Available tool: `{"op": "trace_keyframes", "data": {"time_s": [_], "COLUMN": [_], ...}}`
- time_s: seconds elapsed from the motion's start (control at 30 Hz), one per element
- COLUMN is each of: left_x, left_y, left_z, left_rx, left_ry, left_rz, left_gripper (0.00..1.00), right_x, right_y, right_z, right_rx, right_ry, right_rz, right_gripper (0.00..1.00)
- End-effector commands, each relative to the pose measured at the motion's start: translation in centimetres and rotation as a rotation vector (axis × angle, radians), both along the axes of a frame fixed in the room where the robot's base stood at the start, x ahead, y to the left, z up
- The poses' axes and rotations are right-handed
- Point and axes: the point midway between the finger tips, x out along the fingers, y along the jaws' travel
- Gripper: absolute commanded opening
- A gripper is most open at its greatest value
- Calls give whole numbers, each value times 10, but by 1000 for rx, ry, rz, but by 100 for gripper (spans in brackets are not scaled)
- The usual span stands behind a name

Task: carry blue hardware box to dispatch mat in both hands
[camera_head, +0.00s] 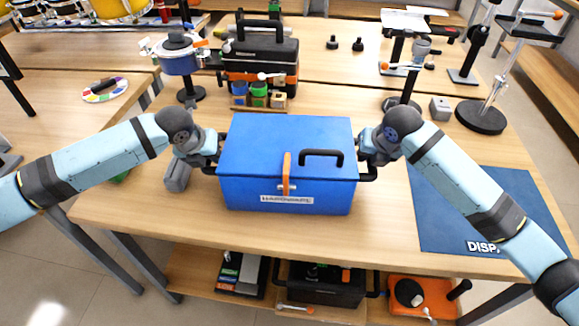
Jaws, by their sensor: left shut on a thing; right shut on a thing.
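The blue hardware box (250,160) is in the middle of the head view, over the near table, with a black top handle, an orange latch and a "HARDWARE" label on its front. My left gripper (212,158) is shut at the box's left side, where a black side handle shows. My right gripper (368,165) is shut at the black side handle on its right. The fingertips are partly hidden. The box looks level; I cannot tell whether it touches the table. The blue dispatch mat (470,205) lies at the table's right, its lettering partly covered by my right arm.
A black-and-orange toolbox (260,62) and small coloured blocks (259,97) stand behind the box. A grey block (177,176) sits to its left. Stands with round black bases (481,117) stand at the right rear. The mat's surface looks empty.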

Motion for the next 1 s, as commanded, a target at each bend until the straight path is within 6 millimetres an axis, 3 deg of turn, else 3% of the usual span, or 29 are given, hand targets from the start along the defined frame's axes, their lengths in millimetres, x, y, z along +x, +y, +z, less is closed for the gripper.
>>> {"op": "trace_keyframes", "data": {"time_s": [1.0], "left_x": [1], "left_y": [0], "left_z": [7], "left_rx": [-2], "left_ry": [-4], "left_rz": [0], "left_gripper": [0], "right_x": [1], "right_y": [0], "right_z": [7], "right_rx": [2], "right_ry": [-4], "right_rz": [0], "right_gripper": [0]}}
